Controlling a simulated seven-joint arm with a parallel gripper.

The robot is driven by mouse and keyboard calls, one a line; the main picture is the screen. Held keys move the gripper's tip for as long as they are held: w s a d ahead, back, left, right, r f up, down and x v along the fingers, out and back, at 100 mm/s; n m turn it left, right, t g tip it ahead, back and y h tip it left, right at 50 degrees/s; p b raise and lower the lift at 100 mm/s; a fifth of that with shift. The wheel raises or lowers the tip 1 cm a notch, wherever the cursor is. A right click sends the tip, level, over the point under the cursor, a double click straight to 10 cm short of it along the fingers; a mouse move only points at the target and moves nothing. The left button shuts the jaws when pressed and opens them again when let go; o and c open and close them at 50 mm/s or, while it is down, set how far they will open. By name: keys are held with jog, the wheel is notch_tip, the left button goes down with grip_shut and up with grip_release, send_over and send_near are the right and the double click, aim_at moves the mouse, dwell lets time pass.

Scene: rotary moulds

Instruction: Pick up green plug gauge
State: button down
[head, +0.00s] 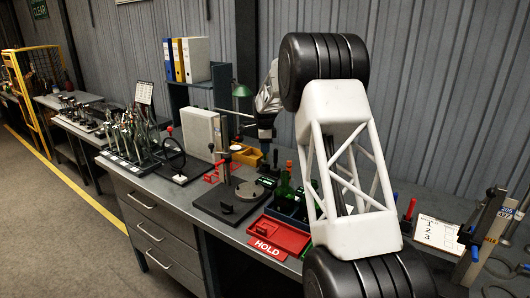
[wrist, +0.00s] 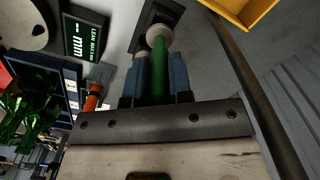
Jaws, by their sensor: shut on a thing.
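The green plug gauge (wrist: 157,85) is between the two blue-grey fingers of my gripper (wrist: 159,76) in the wrist view. Its pale round metal end (wrist: 160,35) sticks out past the fingertips, in front of a dark block (wrist: 150,22). I cannot tell whether that end touches the block. The fingers are shut on the green handle. In the head view my gripper (head: 266,138) is at the back of the bench, beside the yellow bin (head: 247,155). The held gauge cannot be made out clearly there.
A blue tray with green items (head: 284,185) and a red HOLD tray (head: 275,235) lie nearer the front. A dark stand with a post (head: 228,205) is to their left.

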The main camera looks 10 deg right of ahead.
jog(key=shift+r, duration=0.6)
jog(key=shift+s+r, duration=0.1)
jog(key=shift+s, duration=0.1)
jog(key=s+r, duration=0.1)
jog(key=s, duration=1.4)
jog(key=shift+s+a+r, duration=0.15)
jog(key=shift+s+a, duration=0.05)
jog(key=shift+s, duration=0.1)
jog(key=shift+r, duration=0.1)
jog(key=s+d+r, duration=0.2)
jog(key=s+r, duration=1)
jog(key=r, duration=0.2)
jog(key=shift+s+r, duration=0.25)
jog(key=shift+r, duration=0.05)
jog(key=shift+f, duration=0.2)
